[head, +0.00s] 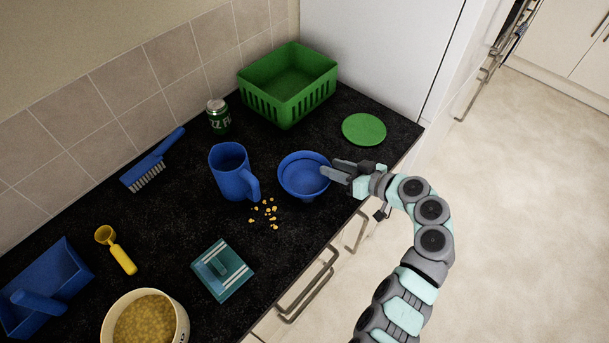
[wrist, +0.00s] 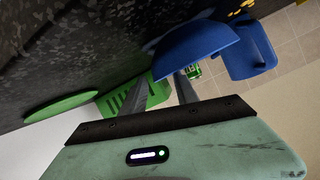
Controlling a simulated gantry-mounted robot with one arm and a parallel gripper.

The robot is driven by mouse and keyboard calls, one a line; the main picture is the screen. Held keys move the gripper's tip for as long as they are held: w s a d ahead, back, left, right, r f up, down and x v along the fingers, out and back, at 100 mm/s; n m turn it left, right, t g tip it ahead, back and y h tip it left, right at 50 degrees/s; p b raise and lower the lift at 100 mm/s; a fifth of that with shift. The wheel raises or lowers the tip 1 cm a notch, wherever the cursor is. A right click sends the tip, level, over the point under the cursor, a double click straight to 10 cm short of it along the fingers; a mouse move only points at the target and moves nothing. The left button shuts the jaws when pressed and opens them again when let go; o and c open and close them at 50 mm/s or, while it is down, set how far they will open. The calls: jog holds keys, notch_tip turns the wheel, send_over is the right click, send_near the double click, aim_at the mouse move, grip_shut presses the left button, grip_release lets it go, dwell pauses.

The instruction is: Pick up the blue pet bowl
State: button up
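The blue pet bowl (head: 303,178) stands upright on the black countertop, near its front edge. It also shows at the top of the wrist view (wrist: 195,48). My gripper (head: 338,169) is at the bowl's right side, with its fingertips at the rim. In the wrist view my gripper (wrist: 164,88) has its two fingers apart with a gap between them. One finger overlaps the bowl's edge there; I cannot tell whether it touches.
A blue mug (head: 230,173) stands just left of the bowl, with yellow kibble (head: 265,213) scattered below. A green basket (head: 287,84), a green can (head: 218,117) and a green disc (head: 364,129) are behind. A teal box (head: 222,270) lies in front.

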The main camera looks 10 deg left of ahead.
aim_at(322, 161)
jog(key=w+a, duration=0.1)
jog(key=w+a+p, duration=0.1)
jog(key=shift+w+a+f, duration=0.4)
jog(key=shift+w+a+f+p, duration=0.25)
jog(key=shift+a+f+p, duration=0.05)
jog(key=shift+a, duration=0.1)
jog(key=shift+c, duration=0.3)
grip_shut()
dwell(0.7)
